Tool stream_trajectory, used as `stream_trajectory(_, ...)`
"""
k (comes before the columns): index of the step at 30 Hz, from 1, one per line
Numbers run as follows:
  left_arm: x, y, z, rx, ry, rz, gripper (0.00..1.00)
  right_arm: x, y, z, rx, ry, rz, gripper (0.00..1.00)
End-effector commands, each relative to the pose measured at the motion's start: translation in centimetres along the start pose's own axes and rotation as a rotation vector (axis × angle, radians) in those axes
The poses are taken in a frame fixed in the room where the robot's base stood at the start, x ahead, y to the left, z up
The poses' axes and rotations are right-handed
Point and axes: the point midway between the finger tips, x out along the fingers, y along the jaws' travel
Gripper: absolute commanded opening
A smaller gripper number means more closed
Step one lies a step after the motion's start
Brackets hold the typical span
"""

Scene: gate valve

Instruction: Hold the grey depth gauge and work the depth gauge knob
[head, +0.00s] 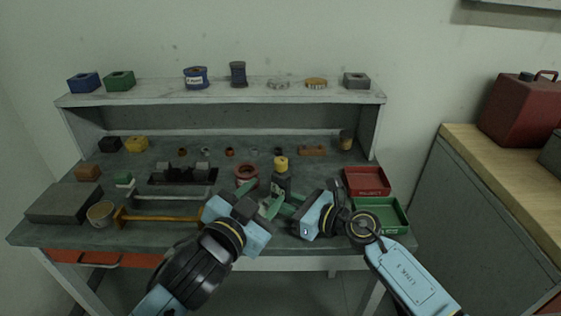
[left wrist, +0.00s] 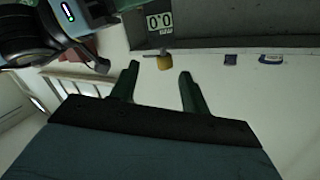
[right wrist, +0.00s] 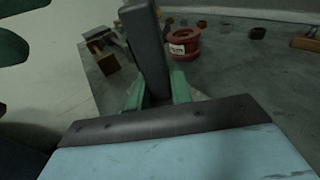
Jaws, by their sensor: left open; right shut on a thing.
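The grey depth gauge (head: 281,186) stands upright near the middle of the workbench in the head view, with its yellow knob (head: 281,163) on top. In the right wrist view my right gripper (right wrist: 158,92) is shut on the gauge's grey body (right wrist: 147,42). In the left wrist view my left gripper (left wrist: 158,75) is open. The yellow knob (left wrist: 164,62) shows beyond and between its fingertips, apart from both. The gauge's display there reads 0.0 mm (left wrist: 160,20). In the head view my left gripper (head: 262,200) is low and just left of the gauge.
A red tray (head: 367,190) and green tray (head: 401,212) lie at the right. A shelf (head: 235,95) runs behind.

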Motion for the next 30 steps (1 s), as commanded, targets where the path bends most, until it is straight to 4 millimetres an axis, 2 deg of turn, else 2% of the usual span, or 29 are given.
stream_trajectory(3,-1.3,-1.0,-0.1,-0.197,0.060,0.028,0.46,0.0,0.0,-0.2,0.000,0.003,0.000,0.09)
stream_trajectory(6,-2.1,-1.5,-0.3,-0.309,0.098,0.046,0.46,0.0,0.0,-0.2,0.000,0.003,0.000,0.09)
stream_trajectory(11,-2.2,-1.9,-0.6,-0.385,0.123,0.059,0.46,0.0,0.0,-0.2,0.000,0.003,0.000,0.09)
stream_trajectory(14,-1.1,-1.9,-0.8,-0.391,0.126,0.060,0.46,0.0,0.0,-0.2,0.000,0.003,0.001,0.09)
stream_trajectory(24,5.4,-1.7,-1.7,-0.388,0.124,0.060,0.46,0.0,0.0,-0.2,0.000,0.003,0.001,0.09)
stream_trajectory(30,8.1,-1.5,-2.0,-0.388,0.123,0.060,0.46,0.0,0.0,-0.2,0.000,0.003,0.000,0.09)
